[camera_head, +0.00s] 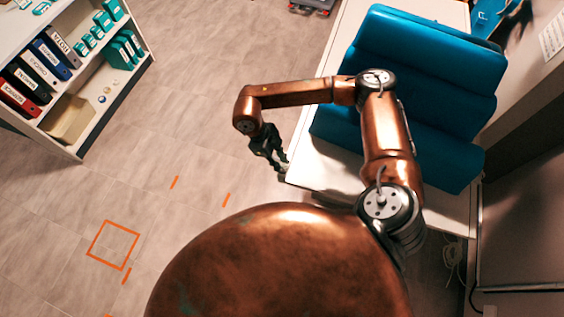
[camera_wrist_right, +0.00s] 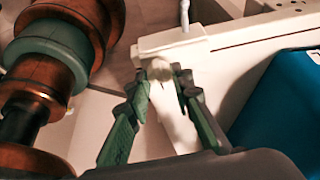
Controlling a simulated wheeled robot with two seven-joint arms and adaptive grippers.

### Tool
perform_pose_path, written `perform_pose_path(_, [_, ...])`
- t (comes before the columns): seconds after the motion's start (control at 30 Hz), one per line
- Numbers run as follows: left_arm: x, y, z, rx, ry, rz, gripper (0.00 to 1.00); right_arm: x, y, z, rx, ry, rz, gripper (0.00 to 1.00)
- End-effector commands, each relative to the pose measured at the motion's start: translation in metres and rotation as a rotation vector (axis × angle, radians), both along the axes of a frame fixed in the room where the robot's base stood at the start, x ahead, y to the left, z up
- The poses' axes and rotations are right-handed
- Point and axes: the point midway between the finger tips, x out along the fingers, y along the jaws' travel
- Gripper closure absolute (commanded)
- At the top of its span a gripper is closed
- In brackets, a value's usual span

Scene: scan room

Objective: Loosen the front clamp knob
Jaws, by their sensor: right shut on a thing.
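The front clamp knob (camera_wrist_right: 158,70) is a small pale round knob at the corner of the white bench in the right wrist view. My right gripper (camera_wrist_right: 160,77) has its two dark green fingers on either side of the knob and is shut on it. In the head view my right gripper (camera_head: 283,166) is at the near left corner of the white bench (camera_head: 312,172), and the knob is mostly hidden by the fingers there. I cannot tell how far the knob is turned. My left gripper is not in view.
A blue cushioned piece (camera_head: 415,90) lies on the bench, and its side shows in the right wrist view (camera_wrist_right: 285,110). A white shelf (camera_head: 95,95) with binders and boxes stands at the far left. The floor between is clear, with an orange square (camera_head: 92,245) marked on it.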

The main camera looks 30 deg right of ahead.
Motion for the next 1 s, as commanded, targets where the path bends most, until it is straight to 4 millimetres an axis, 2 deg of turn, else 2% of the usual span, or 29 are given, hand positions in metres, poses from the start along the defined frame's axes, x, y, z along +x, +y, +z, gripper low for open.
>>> perform_pose_path(0.13, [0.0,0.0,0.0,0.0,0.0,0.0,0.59,0.001,0.001,0.0,0.002,-0.002,0.001,1.0])
perform_pose_path(0.17, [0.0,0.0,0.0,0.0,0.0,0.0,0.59,0.0,0.001,0.0,0.003,-0.002,0.0,0.78])
perform_pose_path(0.4, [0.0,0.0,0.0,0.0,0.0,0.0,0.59,0.0,0.0,0.0,0.001,0.0,-0.001,0.62])
perform_pose_path(0.77, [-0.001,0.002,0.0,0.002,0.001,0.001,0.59,0.002,0.002,0.005,0.001,-0.002,-0.002,0.62])
perform_pose_path(0.87, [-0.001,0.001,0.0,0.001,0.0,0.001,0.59,0.006,0.005,0.017,0.001,-0.002,-0.001,0.62])
perform_pose_path(1.0, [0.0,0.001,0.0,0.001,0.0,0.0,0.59,0.015,0.012,0.043,0.002,-0.004,-0.001,0.62])
